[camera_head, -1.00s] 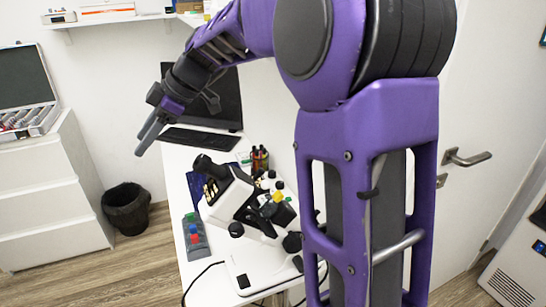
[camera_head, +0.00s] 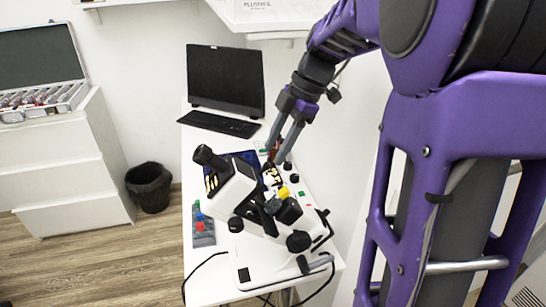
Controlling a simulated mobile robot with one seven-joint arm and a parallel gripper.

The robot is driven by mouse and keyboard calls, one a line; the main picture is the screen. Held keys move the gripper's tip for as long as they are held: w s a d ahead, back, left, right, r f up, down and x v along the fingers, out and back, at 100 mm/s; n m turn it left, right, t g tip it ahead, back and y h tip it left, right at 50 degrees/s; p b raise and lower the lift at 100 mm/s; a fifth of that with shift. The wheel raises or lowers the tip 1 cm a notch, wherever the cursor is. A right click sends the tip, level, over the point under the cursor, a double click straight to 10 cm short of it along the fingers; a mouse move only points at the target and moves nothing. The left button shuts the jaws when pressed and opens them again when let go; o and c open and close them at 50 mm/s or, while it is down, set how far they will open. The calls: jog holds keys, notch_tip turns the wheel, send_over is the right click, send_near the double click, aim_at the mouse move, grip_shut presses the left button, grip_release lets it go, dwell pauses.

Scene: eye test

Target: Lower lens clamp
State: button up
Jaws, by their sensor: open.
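A white microscope (camera_head: 234,194) with black eyepieces and black knobs stands on the white table. A yellow part (camera_head: 283,192) shows near its middle, beside dark parts. I cannot tell which part is the lens clamp. My gripper (camera_head: 276,158) points down over the table, just behind and right of the microscope's head in the picture. Its two grey fingers are apart, and I see nothing between them that is clearly held. Whether the fingertips touch anything is unclear. The fingers partly hide small bottles behind the microscope.
A monitor (camera_head: 225,80) and keyboard (camera_head: 220,124) are at the table's far end. A grey holder with coloured tops (camera_head: 203,232) is left of the microscope. A cable hangs over the left edge.

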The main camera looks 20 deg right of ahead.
jog(key=shift+x, duration=1.6)
jog(key=shift+c, duration=0.3)
grip_shut()
